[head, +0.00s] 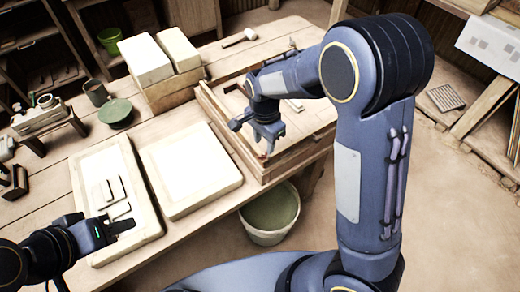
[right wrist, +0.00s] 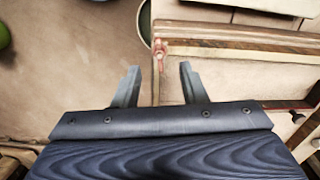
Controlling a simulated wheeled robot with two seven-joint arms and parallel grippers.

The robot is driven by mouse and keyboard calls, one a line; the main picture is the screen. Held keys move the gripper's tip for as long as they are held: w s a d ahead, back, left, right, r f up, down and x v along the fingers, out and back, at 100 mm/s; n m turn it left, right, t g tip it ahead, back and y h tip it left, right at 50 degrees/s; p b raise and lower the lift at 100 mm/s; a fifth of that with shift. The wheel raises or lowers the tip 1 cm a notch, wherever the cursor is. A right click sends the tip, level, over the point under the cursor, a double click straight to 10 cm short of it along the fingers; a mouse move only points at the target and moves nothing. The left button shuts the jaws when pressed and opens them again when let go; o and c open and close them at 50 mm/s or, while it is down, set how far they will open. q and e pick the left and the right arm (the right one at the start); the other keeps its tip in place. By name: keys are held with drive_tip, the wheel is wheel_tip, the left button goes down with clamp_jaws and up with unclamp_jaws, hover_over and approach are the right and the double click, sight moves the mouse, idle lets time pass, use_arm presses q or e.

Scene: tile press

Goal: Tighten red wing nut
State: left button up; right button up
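The red wing nut (right wrist: 160,48) sits at the corner of a wooden frame in the right wrist view. In the head view only a small reddish spot (head: 263,157) shows there, mostly hidden by my gripper. My right gripper (right wrist: 158,72) is open and empty. Its two fingers point toward the wing nut, which lies just beyond the tips and between their lines, apart from both. In the head view my right gripper (head: 267,145) hangs over the near side of the wooden press frame (head: 225,133). My left gripper (head: 122,226) is over the left white slab; its finger gap is unclear.
A bucket (head: 270,232) stands on the floor below the press. Two pale slabs, one bare (head: 190,168) and one with small pieces (head: 85,170), lie on the bench. Pale blocks (head: 147,60), a green pot (head: 116,112) and a mallet (head: 240,38) are farther back.

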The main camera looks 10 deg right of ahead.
sight(264, 155)
wheel_tip(264, 155, down, 5)
idle(0.3)
clamp_jaws()
